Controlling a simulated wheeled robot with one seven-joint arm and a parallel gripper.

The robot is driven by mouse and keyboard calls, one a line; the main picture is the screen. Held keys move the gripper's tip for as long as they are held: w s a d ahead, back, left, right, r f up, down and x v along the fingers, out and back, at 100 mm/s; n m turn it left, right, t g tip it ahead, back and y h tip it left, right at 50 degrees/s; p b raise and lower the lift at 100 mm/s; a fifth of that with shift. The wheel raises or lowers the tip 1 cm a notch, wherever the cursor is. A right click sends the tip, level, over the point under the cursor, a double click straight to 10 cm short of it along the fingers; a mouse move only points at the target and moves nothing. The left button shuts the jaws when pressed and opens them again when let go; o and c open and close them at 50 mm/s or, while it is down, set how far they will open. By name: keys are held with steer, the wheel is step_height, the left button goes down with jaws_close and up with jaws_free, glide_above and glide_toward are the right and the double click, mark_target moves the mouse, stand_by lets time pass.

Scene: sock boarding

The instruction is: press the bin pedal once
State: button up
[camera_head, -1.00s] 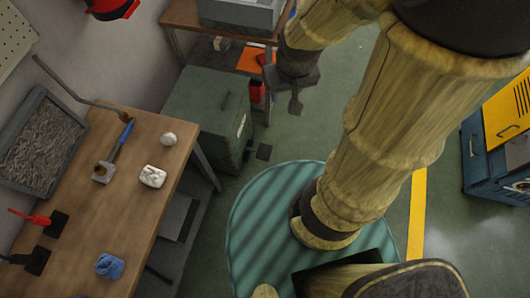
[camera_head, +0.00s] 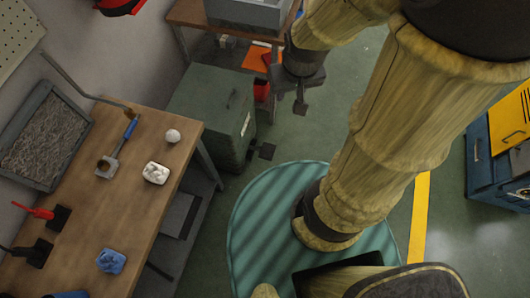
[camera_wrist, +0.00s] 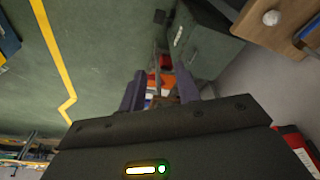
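The bin is a grey-green box (camera_head: 212,112) on the floor between the workbench and the far table. Its small dark pedal (camera_head: 267,151) sticks out low from its right side, just above the floor. My gripper (camera_head: 300,107) is in the air up and to the right of the pedal in the head view, apart from it. In the wrist view the bin (camera_wrist: 208,38) is beyond my gripper (camera_wrist: 160,95), towards the upper right. A small dark piece that looks like the pedal (camera_wrist: 160,17) shows beside it. The two fingers are apart with nothing held between them.
A round teal striped mat (camera_head: 265,225) lies below my arm. A blue and yellow cabinet (camera_head: 485,165) stands at right. Green floor (camera_head: 330,125) is clear around the pedal.

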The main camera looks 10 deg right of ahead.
jaws_close()
stand_by(1.4)
